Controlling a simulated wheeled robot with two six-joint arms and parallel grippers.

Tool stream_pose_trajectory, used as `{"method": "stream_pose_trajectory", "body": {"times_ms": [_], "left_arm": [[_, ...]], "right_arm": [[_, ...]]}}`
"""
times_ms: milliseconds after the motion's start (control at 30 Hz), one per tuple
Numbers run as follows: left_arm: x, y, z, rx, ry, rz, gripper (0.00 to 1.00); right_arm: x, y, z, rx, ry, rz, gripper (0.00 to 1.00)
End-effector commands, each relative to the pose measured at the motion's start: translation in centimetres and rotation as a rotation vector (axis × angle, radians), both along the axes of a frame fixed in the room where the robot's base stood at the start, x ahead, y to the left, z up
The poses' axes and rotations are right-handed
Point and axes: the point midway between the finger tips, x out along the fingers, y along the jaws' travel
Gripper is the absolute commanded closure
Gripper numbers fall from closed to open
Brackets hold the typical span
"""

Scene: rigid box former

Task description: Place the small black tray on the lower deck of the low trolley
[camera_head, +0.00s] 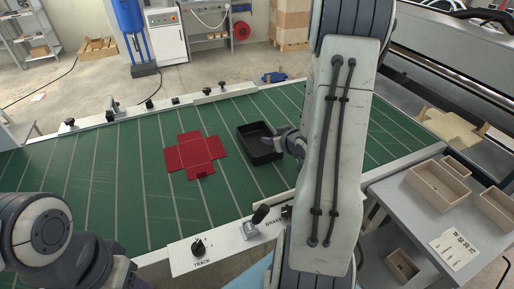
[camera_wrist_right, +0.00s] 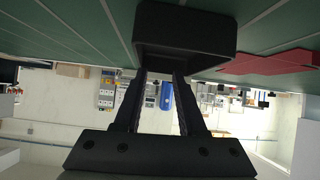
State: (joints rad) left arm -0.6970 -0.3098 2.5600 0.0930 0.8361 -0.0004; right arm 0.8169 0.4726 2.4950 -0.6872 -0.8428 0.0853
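The small black tray (camera_head: 262,156) sits upright and empty-looking on the green conveyor belt, right of a flat red box blank. My right gripper (camera_head: 283,137) is at the tray's right side. In the right wrist view, its two dark fingers (camera_wrist_right: 160,78) stand apart, with the tray (camera_wrist_right: 186,42) just beyond the tips; whether they touch it I cannot tell. My left arm shows at the lower left, its gripper out of view. I cannot clearly make out the low trolley; a pale blue surface (camera_head: 250,277) shows partly below the belt's front edge.
The red blank (camera_head: 194,153) lies left of the tray and also shows in the right wrist view (camera_wrist_right: 268,64). A control rail with a TRACK knob (camera_head: 198,247) and a brake lever (camera_head: 256,217) runs along the front. A grey table (camera_head: 412,222) with wooden boxes stands right.

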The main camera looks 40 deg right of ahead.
Motion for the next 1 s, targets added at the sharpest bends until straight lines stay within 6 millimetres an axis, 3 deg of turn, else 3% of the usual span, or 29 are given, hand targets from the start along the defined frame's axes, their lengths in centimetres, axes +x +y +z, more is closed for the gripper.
{"method": "stream_pose_trajectory", "body": {"times_ms": [100, 233, 1000], "left_arm": [[0.0, 0.0, -0.5, 0.000, 0.000, 0.000, 0.50], [0.0, 0.0, -0.4, 0.000, 0.000, 0.000, 0.50], [0.0, 0.0, 2.0, 0.000, 0.000, 0.000, 0.50]], "right_arm": [[-1.1, -2.0, -0.5, 0.015, -0.062, -0.037, 0.60], [-0.9, -2.8, -0.7, 0.021, -0.093, -0.047, 0.60], [7.2, -5.0, -4.9, 0.020, -0.095, -0.048, 0.60]]}}
